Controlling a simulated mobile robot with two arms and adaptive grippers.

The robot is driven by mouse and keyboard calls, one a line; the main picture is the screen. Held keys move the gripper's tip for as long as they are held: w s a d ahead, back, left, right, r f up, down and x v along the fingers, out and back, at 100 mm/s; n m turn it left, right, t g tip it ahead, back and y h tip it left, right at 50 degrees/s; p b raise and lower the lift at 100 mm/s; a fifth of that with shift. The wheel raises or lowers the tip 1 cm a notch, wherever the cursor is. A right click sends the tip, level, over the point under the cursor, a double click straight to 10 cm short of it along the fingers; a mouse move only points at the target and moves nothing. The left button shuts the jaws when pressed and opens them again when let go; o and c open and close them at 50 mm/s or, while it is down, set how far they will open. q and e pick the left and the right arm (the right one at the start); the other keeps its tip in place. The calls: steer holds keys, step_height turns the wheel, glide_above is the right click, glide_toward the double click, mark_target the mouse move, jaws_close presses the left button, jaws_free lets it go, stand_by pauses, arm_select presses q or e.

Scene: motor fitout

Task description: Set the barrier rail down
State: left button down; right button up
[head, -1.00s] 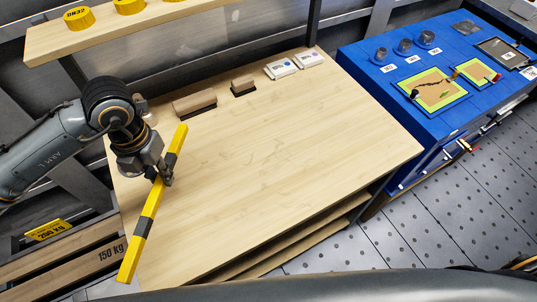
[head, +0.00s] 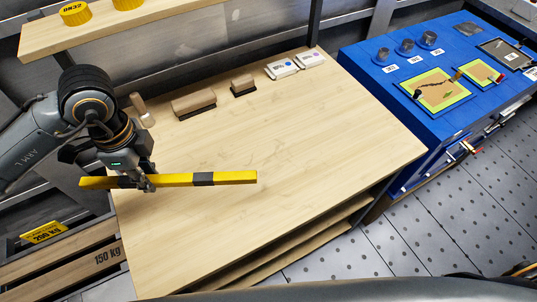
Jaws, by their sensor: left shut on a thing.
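The barrier rail (head: 232,178) is a long yellow bar with black bands. It lies nearly level across the picture over the left part of the wooden table (head: 290,150), and its left end sticks out past the table's left edge. My left gripper (head: 147,184) is shut on the rail left of its middle, and its fingers hide a small part of it. I cannot tell whether the rail touches the tabletop. My right gripper is not in view.
Brown wooden blocks (head: 194,103) and white boxes (head: 282,68) stand along the table's back edge. A shelf (head: 160,10) with yellow round items hangs above. A blue workbench (head: 400,100) stands to the right. The table's middle and right are clear.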

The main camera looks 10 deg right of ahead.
arm_select(q)
steer(key=shift+n, duration=0.3)
steer(key=shift+w, duration=0.1)
steer(key=w+d+f+p, duration=0.2)
steer(key=w+d+f, duration=0.25)
steer(key=w, duration=0.35)
steer(key=p, duration=0.1)
glide_above(200, 164)
steer(key=f, duration=0.4)
steer(key=shift+s+a+f, duration=0.15)
steer(key=shift+s+f, duration=0.1)
steer(key=shift+s, duration=0.15)
steer(key=shift+w+f, duration=0.15)
steer(key=shift+f, duration=0.05)
steer(key=f, duration=0.1)
steer(key=f+p, duration=0.1)
steer(key=f, duration=0.1)
steer(key=shift+w+d, duration=0.2)
steer(key=shift+f, duration=0.25)
